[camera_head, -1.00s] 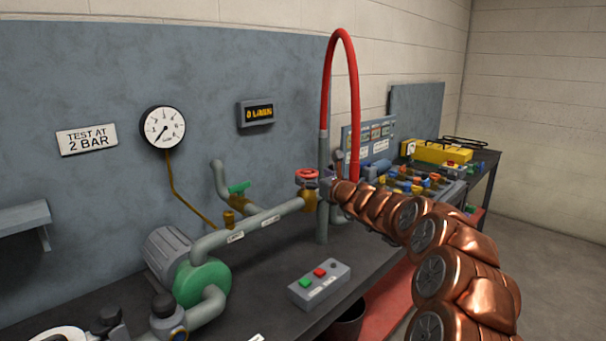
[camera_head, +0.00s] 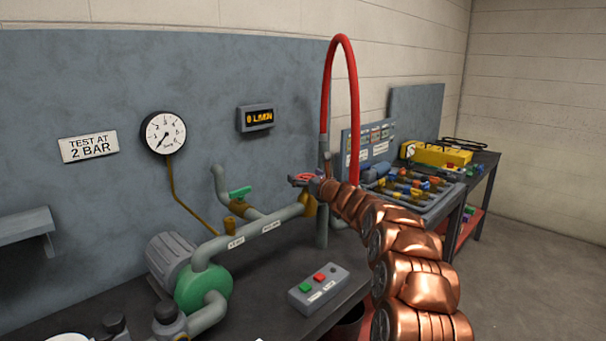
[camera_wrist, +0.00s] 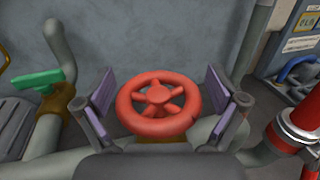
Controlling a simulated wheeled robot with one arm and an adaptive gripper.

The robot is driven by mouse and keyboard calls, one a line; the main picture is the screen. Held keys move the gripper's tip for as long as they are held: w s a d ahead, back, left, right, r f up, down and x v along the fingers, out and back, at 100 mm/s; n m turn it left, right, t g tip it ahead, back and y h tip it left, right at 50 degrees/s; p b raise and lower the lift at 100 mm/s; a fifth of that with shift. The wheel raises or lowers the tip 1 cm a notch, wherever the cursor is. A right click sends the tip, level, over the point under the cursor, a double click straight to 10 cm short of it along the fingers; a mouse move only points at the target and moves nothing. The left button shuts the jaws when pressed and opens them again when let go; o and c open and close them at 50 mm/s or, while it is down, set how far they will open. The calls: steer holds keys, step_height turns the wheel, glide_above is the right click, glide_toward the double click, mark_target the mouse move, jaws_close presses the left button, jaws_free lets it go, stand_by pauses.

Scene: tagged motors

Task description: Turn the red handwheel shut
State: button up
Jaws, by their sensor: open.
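The red handwheel (camera_wrist: 158,106) sits on a brass valve on the grey pipe. In the wrist view it is centred between the two purple-padded fingers of my gripper (camera_wrist: 160,100), which is open. A gap shows between each finger and the wheel's rim. In the head view my gripper (camera_head: 308,182) is at the valve and covers most of the handwheel (camera_head: 304,177); the brass valve body (camera_head: 310,203) shows just below.
A green lever valve (camera_head: 239,192) stands left of the handwheel. A red hose (camera_head: 341,60) arches up behind my arm from an upright pipe. A button box (camera_head: 318,290) sits on the dark bench. A pressure gauge (camera_head: 163,133) hangs on the panel.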

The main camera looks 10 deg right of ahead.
steer(key=shift+w+a, duration=0.3)
steer(key=shift+w, duration=0.2)
steer(key=shift+c, duration=0.3)
steer(key=c, duration=1)
steer(key=shift+o, duration=0.2)
steer(key=shift+f+m+t+h+b, duration=0.2)
steer(key=shift+m+t+h+b, duration=0.3)
steer(key=shift+b, duration=0.7)
